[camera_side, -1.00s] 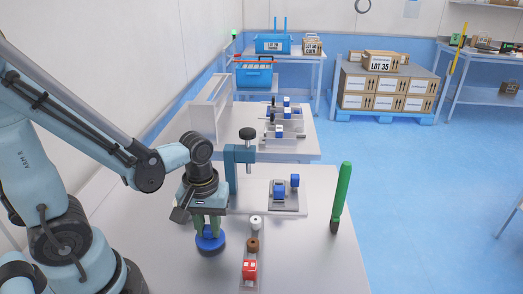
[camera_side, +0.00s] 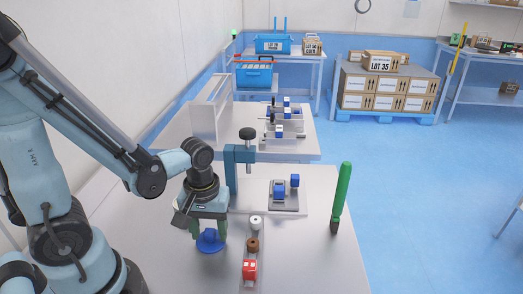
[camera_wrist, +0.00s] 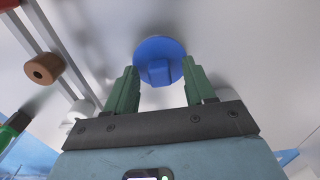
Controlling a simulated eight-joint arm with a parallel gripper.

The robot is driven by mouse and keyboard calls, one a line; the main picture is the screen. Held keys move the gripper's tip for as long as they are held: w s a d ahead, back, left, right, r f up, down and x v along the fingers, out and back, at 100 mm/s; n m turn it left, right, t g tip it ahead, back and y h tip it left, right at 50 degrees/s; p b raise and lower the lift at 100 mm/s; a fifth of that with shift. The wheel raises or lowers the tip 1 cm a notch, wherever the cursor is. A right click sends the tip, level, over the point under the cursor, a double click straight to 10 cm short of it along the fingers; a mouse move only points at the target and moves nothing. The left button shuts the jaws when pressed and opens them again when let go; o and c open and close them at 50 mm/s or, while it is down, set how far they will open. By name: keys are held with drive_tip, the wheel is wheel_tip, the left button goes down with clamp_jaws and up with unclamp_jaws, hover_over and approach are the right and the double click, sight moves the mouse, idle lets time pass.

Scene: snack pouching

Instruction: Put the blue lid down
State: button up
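The blue lid (camera_side: 210,244), a round disc with a raised knob, lies flat on the grey table to the left of the narrow rail. It also shows in the wrist view (camera_wrist: 172,50), knob toward the camera. My gripper (camera_side: 209,231) is just above the lid, its green fingers spread on either side of the knob. In the wrist view, gaps show between both fingers and the knob, so my gripper is open and empty.
The rail right of the lid carries a white piece (camera_side: 254,222), a brown ring (camera_side: 253,246) and a red block (camera_side: 249,270). A teal stand with a black knob (camera_side: 247,134) rises behind my gripper. A green upright handle (camera_side: 342,190) stands at right.

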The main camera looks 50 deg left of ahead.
drive_tip(key=shift+r, duration=0.1)
drive_tip(key=shift+r, duration=5.9)
drive_tip(key=w+m+t, duration=0.1)
drive_tip(key=m+t, duration=0.1)
drive_tip(key=m, duration=0.1)
drive_tip(key=w+m+t, duration=0.2)
drive_tip(key=m, duration=0.1)
drive_tip(key=w+m+t, duration=0.2)
drive_tip(key=m+t, duration=0.1)
drive_tip(key=shift+w+d+r, duration=0.15)
drive_tip(key=shift+r, duration=0.2)
